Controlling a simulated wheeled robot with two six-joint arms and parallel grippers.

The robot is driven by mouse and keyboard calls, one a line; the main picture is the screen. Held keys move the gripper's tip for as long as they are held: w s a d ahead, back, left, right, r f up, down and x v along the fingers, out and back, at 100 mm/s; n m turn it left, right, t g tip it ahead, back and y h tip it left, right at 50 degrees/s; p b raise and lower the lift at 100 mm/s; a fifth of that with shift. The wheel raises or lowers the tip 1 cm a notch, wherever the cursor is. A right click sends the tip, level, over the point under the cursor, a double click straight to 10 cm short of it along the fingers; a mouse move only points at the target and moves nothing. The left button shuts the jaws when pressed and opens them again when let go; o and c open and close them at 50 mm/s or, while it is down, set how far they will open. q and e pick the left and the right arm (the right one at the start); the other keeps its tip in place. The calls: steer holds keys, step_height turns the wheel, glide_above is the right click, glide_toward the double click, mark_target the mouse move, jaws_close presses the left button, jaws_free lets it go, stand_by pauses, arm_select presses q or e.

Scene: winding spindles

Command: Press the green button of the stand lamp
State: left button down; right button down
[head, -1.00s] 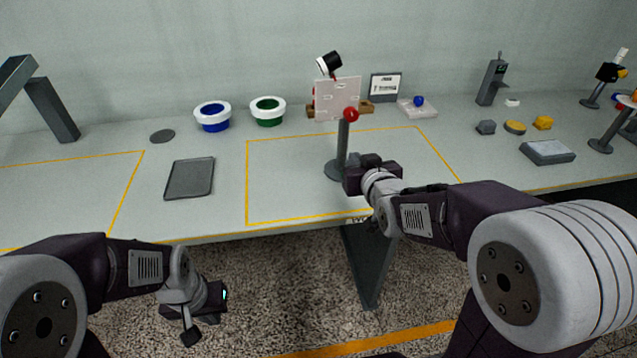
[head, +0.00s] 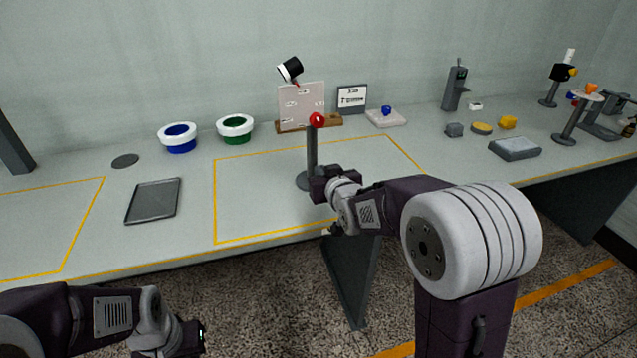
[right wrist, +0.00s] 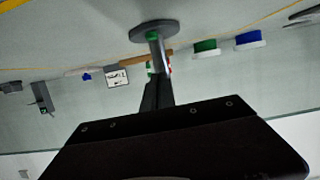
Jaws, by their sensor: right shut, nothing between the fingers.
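The stand lamp (head: 312,150) is a dark post with a round base and a red ball on top, upright near the middle of the table. In the right wrist view its base (right wrist: 140,29) is at the top, the picture being upside down. A small green button (right wrist: 152,36) shows on the post near the base; it is hidden in the head view. My right gripper (head: 318,184) is beside the lower post. Its dark fingers (right wrist: 157,92) are shut and empty, pointing toward the post; contact is unclear. My left gripper (head: 195,338) hangs low in front of the table, its jaws unclear.
A dark tray (head: 153,202), a blue-lined bowl (head: 178,138) and a green-lined bowl (head: 235,128) stand to the left. A white board (head: 292,104) stands behind the lamp. A grey box (head: 515,148) lies at right. The yellow-outlined area left of the lamp is clear.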

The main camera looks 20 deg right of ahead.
mark_target(314, 165)
steer(key=x, duration=0.3)
steer(key=shift+w+f, duration=0.25)
steer(key=shift+w, duration=0.1)
step_height(314, 165, down, 3)
steer(key=shift+s+r+b, duration=0.1)
steer(key=shift+b, duration=0.6)
steer(key=shift+s+f, duration=0.1)
steer(key=shift+f, duration=0.35)
